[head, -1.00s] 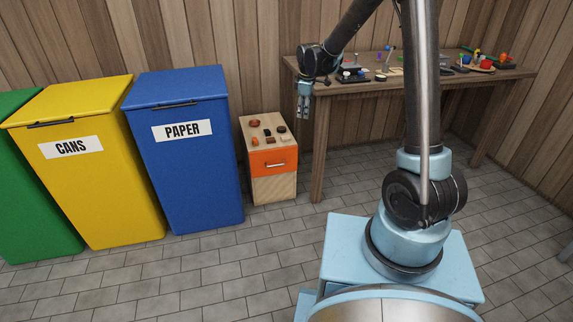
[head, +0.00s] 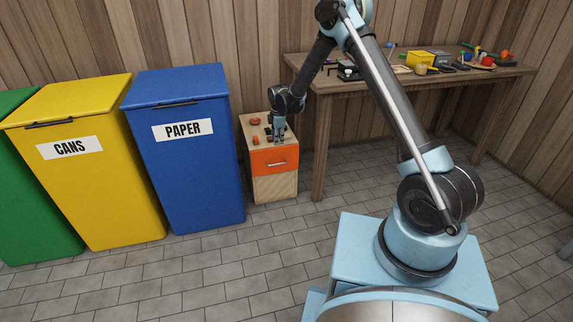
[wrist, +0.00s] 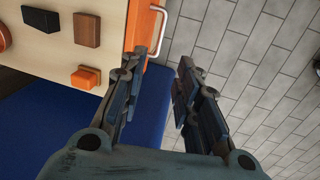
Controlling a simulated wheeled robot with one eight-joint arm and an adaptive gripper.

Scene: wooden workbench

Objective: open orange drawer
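The orange drawer (head: 274,162) is the orange front of a small wooden cabinet (head: 275,188) and looks shut. Its pale bar handle (head: 276,163) lies across the front; in the wrist view the handle (wrist: 160,24) is at the top centre, beyond my fingertips. My gripper (head: 278,140) points down, in the picture just above the handle at the cabinet's front. In the wrist view my gripper (wrist: 166,65) has its fingers apart with nothing between them. The left finger overlaps the orange front; the right finger is over the floor. The handle is not between the fingers.
Several small objects, such as a dark block (wrist: 87,30) and an orange block (wrist: 86,78), lie on the cabinet top. The blue paper bin (head: 190,150) stands close on the left, the workbench (head: 400,84) on the right. The floor (head: 250,260) in front is clear.

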